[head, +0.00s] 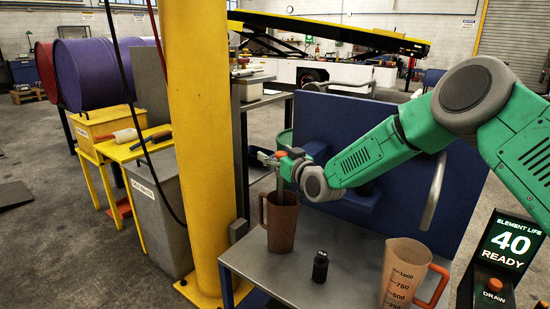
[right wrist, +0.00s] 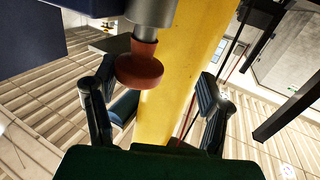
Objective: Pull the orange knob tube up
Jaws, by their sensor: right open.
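The orange knob (head: 281,154) sits on the grey tube (head: 280,183), above the brown jug (head: 281,226). The right wrist view shows the knob (right wrist: 140,70) as a rounded reddish-orange piece joined to the silver tube (right wrist: 150,12). My right gripper (head: 270,158) is beside the knob at the end of the green arm. In the right wrist view its two fingers (right wrist: 157,108) are spread apart, with the knob ahead and closer to the left finger. I see no clear contact. My left gripper is out of view.
A small black bottle (head: 320,267) and a clear measuring jug (head: 405,272) with an orange handle stand on the grey table (head: 275,274). A thick yellow post (head: 203,150) rises close to the left. A blue panel (head: 400,175) stands behind. A display (head: 512,243) reads 40 READY.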

